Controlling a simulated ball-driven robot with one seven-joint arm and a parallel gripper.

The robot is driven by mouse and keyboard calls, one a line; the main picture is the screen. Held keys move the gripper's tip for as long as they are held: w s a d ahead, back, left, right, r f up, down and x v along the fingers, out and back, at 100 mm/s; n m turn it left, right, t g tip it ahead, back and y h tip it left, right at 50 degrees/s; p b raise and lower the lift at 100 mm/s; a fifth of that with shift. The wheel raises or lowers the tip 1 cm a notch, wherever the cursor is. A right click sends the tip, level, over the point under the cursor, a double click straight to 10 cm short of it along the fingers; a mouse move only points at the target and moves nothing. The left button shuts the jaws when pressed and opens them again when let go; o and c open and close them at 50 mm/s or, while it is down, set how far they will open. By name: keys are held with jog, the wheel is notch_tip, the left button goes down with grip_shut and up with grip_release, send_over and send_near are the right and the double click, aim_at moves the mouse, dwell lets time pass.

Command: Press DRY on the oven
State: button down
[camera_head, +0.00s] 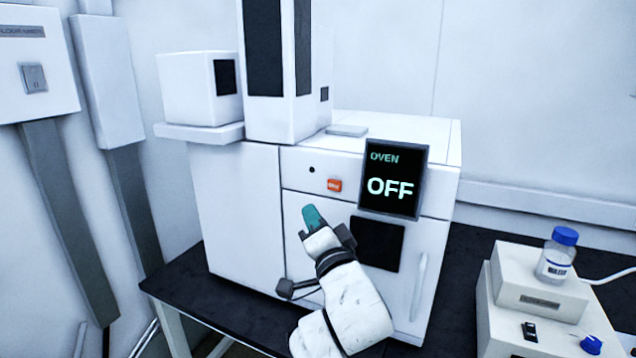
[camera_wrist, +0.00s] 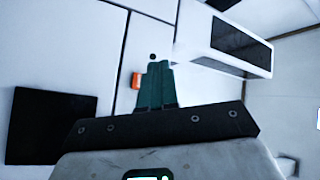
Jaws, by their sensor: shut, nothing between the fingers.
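The oven (camera_head: 235,215) is a white cabinet on a dark bench, with a screen (camera_head: 392,180) that reads "OVEN OFF". A small orange-red button (camera_head: 334,185) sits on its front panel, left of the screen; its lettering is too small to read surely. In the wrist view the button (camera_wrist: 136,80) shows just left of my fingertips, partly covered by them. My gripper (camera_head: 313,214) has teal fingers, shut with nothing between them. It is in front of the oven, below and left of the button in the head view. Contact with the button cannot be told.
White instrument boxes (camera_head: 200,88) stand on top of the oven at the left. The oven door has a dark window (camera_head: 377,243) and a handle (camera_head: 418,287). At the right, a beige device (camera_head: 540,287) carries a blue-capped bottle (camera_head: 557,254).

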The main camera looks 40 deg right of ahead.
aim_at(334, 185)
jog(key=shift+w+a+r, duration=0.1)
jog(key=shift+w+r, duration=0.1)
jog(key=shift+r, duration=0.15)
jog(key=w+d+p, duration=0.3)
jog(key=d+p, duration=0.3)
jog(key=d, duration=0.2)
jog(key=shift+d, duration=0.15)
dwell(1.1)
jog(key=shift+d, duration=0.1)
dwell(1.0)
jog(key=shift+w+d+p, duration=0.1)
jog(key=shift+d+p, duration=0.2)
